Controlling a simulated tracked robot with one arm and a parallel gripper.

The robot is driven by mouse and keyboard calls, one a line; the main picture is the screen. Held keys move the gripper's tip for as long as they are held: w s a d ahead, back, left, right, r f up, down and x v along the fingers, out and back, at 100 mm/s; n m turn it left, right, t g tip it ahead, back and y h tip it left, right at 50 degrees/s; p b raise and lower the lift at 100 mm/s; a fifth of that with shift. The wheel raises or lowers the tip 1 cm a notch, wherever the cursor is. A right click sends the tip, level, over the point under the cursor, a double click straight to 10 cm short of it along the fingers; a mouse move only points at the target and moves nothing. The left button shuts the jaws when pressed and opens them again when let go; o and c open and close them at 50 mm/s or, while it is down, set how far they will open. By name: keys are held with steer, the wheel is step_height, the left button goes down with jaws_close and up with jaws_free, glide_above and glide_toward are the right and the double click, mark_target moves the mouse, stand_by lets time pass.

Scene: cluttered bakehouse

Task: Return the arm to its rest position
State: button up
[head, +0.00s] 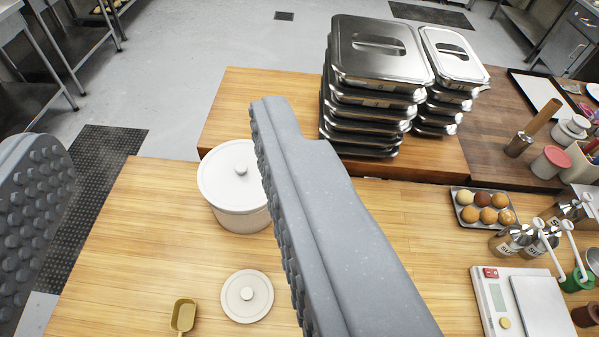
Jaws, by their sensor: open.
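My gripper (160,150) is open, its two grey fingers with studded inner pads wide apart. The left finger shows at the left edge and the right finger rises through the middle of the view. Nothing is between the pads. A wooden table lies below and beyond them. The right finger covers part of the table and overlaps the right edge of a lidded white pot (222,188) in the picture. I cannot tell how high the gripper is above the table. The rest of the arm is out of view.
A round white lid (247,296) and a yellow scoop (183,315) lie on the table (130,240). Stacked steel pans (375,60) stand at the back. A tray of buns (484,208), a scale (540,305) and jars crowd the right. Floor is open at back left.

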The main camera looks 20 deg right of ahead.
steer(key=shift+s+d+r, duration=0.1)
steer(key=shift+r, duration=0.05)
